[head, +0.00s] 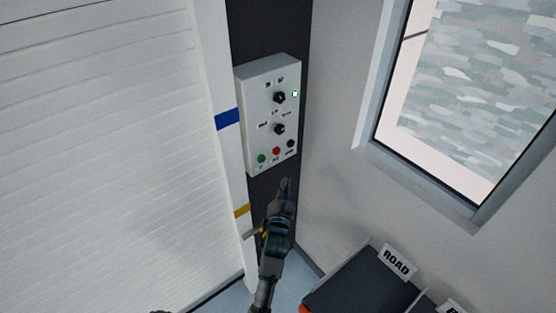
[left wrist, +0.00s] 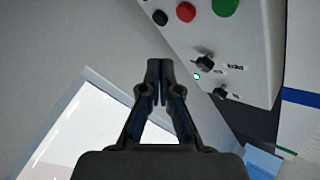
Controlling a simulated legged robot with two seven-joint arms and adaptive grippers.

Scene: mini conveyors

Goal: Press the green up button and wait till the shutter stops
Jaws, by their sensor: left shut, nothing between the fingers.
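A white control box (head: 254,118) is mounted on the dark wall strip beside the shutter. It carries a green button (head: 262,159), a red button (head: 276,151) and a black button (head: 290,143) along its bottom, with two black knobs above. The green button also shows at the top of the left wrist view (left wrist: 225,6). My left gripper (head: 286,183) is shut and empty, below the box and apart from the buttons in the head view; its fingertips show in the left wrist view (left wrist: 160,66). The white slatted shutter (head: 100,150) fills the left side. My right gripper is not in view.
A white post with a blue band (head: 228,119) and a yellow band (head: 242,211) stands between shutter and box. A window (head: 470,100) is in the right wall. Dark bins, one labelled ROAD (head: 396,261), stand at the lower right.

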